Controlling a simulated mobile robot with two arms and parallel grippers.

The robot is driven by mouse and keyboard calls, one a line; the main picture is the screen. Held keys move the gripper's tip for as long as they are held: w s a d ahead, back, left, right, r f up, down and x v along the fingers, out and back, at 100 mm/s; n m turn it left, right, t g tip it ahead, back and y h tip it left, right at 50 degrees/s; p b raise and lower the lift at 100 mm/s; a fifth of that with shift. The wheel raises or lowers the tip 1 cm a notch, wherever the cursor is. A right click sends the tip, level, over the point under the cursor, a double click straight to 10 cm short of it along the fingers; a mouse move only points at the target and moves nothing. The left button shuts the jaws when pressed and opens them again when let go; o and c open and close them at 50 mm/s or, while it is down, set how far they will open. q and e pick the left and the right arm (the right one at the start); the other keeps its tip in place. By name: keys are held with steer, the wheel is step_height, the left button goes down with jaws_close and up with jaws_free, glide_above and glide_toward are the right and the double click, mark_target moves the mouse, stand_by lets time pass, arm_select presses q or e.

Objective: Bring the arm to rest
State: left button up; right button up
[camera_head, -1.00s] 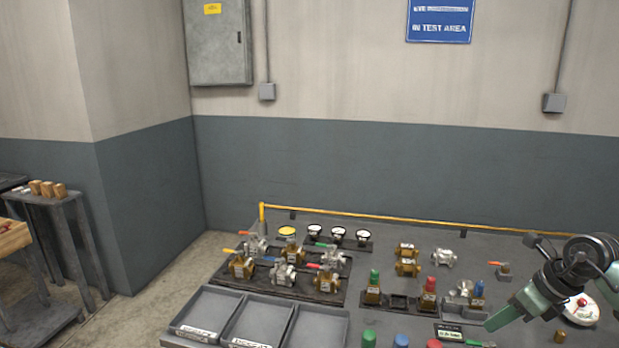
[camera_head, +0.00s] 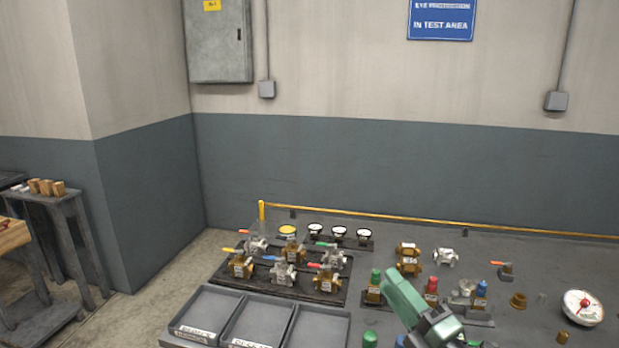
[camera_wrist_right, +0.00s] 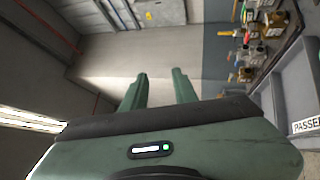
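My right gripper (camera_head: 395,287) comes in from the bottom edge of the head view, in front of the bench's middle. Its green finger points up and to the left. In the right wrist view my right gripper (camera_wrist_right: 158,78) shows two green fingers standing apart, with only bare wall and floor between them. It is open and empty. My left gripper is in neither view.
The grey bench (camera_head: 480,260) carries a board of valves (camera_head: 285,265), grey trays (camera_head: 208,312), colour-capped valves (camera_head: 431,290) and a round dial gauge (camera_head: 582,307). A yellow rail (camera_head: 430,220) runs along its back. A side table (camera_head: 50,195) stands left.

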steer(key=s+d+f+m+g+h, duration=0.2)
steer(key=s+d+f+m+h, duration=0.15)
steer(key=f+m, duration=0.25)
steer(key=s+d+f+m+g+h, duration=0.2)
steer(key=s+d+f+m+h, duration=0.15)
steer(key=f+m, duration=0.25)
steer(key=s+d+f+m+g+h, duration=0.2)
steer(key=s+f+m+h, duration=0.1)
steer(key=f+m+h, duration=0.25)
steer(key=s+a+f+m+g+y, duration=0.1)
steer(key=s+a+f+m+g, duration=0.1)
steer(key=s+f+g, duration=0.6)
steer(key=s+a+f+m+g+y, duration=0.1)
steer(key=s+a+f+m+y, duration=0.2)
steer(key=s, duration=1)
step_height(320, 180, down, 28)
steer(key=s+d+g+h, duration=0.1)
steer(key=s+g, duration=0.1)
steer(key=s+d+f, duration=0.3)
steer(key=s+f, duration=1.2)
steer(key=s, duration=0.1)
steer(key=shift+s+f+g, duration=0.15)
steer(key=shift+s+g, duration=0.1)
steer(key=shift+g, duration=0.15)
